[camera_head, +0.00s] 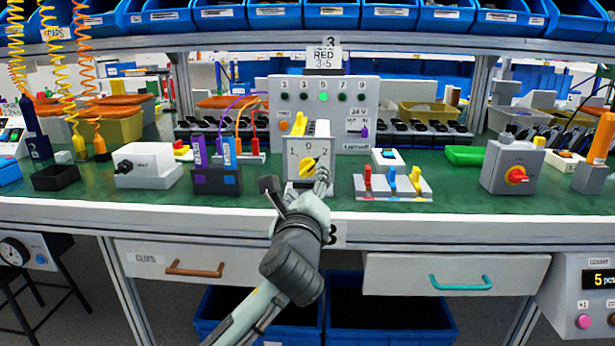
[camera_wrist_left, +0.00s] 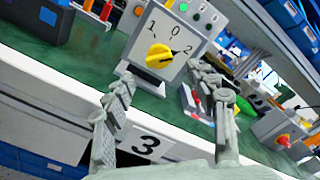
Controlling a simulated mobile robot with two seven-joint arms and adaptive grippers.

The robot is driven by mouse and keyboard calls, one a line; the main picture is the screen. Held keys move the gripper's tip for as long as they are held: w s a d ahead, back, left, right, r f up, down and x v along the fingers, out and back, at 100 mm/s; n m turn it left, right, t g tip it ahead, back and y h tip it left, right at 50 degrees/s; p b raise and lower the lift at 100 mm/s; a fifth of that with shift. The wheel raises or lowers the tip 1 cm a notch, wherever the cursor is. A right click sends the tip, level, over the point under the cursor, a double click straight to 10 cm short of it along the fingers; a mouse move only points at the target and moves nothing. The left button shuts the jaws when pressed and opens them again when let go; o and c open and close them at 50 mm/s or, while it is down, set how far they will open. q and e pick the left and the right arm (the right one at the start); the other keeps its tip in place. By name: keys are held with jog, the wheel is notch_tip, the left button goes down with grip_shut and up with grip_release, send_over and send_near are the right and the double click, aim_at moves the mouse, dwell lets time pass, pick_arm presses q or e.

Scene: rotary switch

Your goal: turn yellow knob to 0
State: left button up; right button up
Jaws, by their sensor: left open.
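The yellow knob (camera_head: 308,165) sits on the white face of a grey switch box (camera_head: 292,170) marked 1, 0 and 2, at the middle of the bench. In the left wrist view the knob (camera_wrist_left: 158,56) is slanted, with its dark-marked end toward the 2; the 0 is at the top of the dial. My left gripper (camera_head: 296,184) is open in front of the box. In the left wrist view its fingers (camera_wrist_left: 164,84) are spread, with the knob beyond and between their tips. They appear apart from the knob. My right gripper is not in view.
A panel with numbered lights (camera_head: 350,105) stands behind the box, with its light under 5 lit green. A base with red, blue and yellow levers (camera_head: 393,187) is to the right. A holder with purple and blue plugs (camera_head: 217,180) is to the left. A red knob (camera_head: 516,175) is farther right.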

aim_at(308, 172)
pick_arm(q)
jog(key=w, duration=0.5)
jog(key=shift+w+d, duration=0.2)
jog(key=shift+w, duration=0.15)
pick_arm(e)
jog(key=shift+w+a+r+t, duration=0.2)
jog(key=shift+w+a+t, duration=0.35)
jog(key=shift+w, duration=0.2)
